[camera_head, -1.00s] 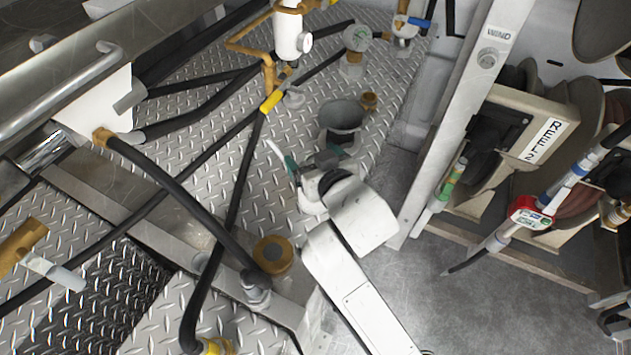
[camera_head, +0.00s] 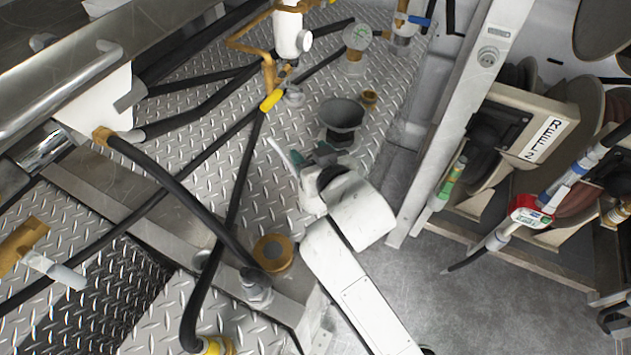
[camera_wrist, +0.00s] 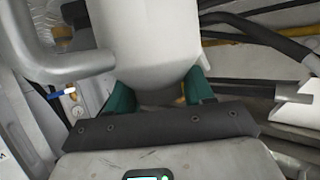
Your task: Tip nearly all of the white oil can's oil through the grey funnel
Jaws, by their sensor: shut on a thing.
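The white oil can (camera_wrist: 145,45) fills the upper middle of the wrist view, with its curved handle or spout (camera_wrist: 55,65) at the left. My gripper (camera_wrist: 160,92) is shut on it, a teal finger on each side. In the head view my gripper (camera_head: 322,156) is small and partly hidden by my wrist. A thin pale part of the can (camera_head: 281,154) sticks out to its upper left. The grey funnel (camera_head: 342,113) stands wide mouth up on the diamond plate, just beyond my gripper. The can looks apart from the funnel. Its oil is not visible.
A small brass fitting (camera_head: 369,97) sits beside the funnel. A yellow-handled valve (camera_head: 271,101) and black hoses lie to the left. A brass cap (camera_head: 272,252) is nearer. A metal post (camera_head: 460,120) and hose reels (camera_head: 560,130) stand at the right.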

